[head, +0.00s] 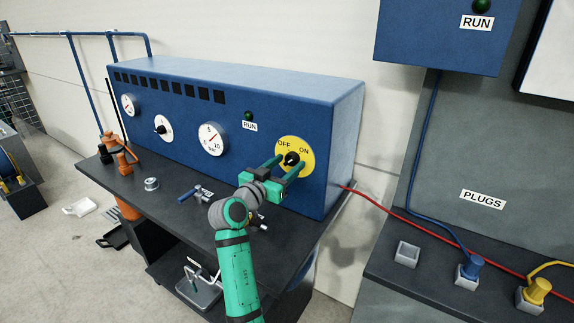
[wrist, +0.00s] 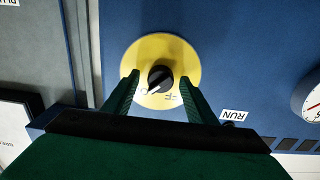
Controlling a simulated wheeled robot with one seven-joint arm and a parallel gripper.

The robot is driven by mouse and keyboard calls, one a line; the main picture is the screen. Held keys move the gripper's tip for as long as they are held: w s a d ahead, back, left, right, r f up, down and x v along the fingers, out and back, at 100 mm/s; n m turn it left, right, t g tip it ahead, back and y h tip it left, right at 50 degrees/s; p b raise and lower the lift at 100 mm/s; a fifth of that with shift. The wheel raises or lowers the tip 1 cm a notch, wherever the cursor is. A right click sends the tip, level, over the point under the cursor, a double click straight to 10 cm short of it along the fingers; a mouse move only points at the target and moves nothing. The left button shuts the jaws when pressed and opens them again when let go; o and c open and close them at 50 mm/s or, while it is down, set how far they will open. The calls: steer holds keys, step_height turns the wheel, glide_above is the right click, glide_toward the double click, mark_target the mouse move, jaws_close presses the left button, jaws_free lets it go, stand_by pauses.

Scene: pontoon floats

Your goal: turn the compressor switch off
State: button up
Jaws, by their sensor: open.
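The compressor switch is a black knob (head: 291,158) on a yellow disc (head: 306,165) marked OFF at left and ON at right, on the blue cabinet's front. In the wrist view the black knob (wrist: 162,76) appears turned over, and its white pointer line slants to the lower left, towards the ON side. My gripper (head: 287,164) is open in front of the disc, one finger on either side of the knob. In the wrist view its fingertips (wrist: 160,84) stand apart from the knob, with clear gaps. The fingers partly cover the lettering.
The blue cabinet (head: 340,130) carries gauges and a dark green RUN lamp (head: 249,115). The dark bench (head: 170,210) below holds a small clamp-like tool (head: 197,192) and a metal ring (head: 151,184). A red cable (head: 395,212) runs right to the plugs.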

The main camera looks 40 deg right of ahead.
steer(key=shift+w+d, duration=0.1)
steer(key=shift+c, duration=0.2)
steer(key=c, duration=1)
